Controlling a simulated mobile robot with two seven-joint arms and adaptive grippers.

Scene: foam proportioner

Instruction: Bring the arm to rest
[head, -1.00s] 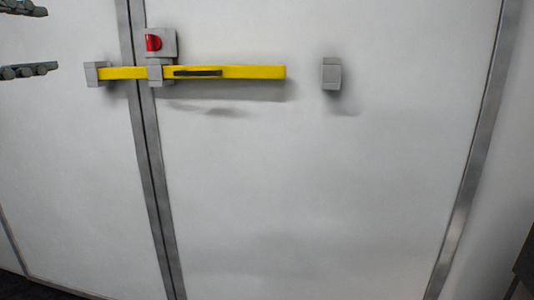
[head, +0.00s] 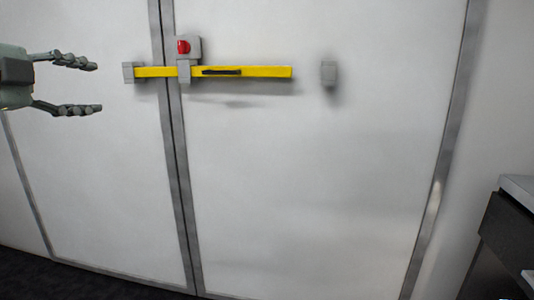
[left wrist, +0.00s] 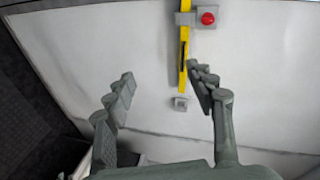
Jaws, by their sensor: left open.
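My left gripper (head: 99,87) comes in from the left in the head view, its two fingers apart and nothing between them. It is left of the yellow bar (head: 262,72) and clear of it. The bar lies level across the seam of the white panels, through grey brackets, with a dark slot in it. My right gripper is not in view.
A red button (head: 183,47) sits on a grey box above the bar. A separate grey bracket (head: 328,74) is right of the bar's end. A dark cabinet (head: 505,240) stands at the lower right. Dark floor shows at the lower left. The lower panel front is clear.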

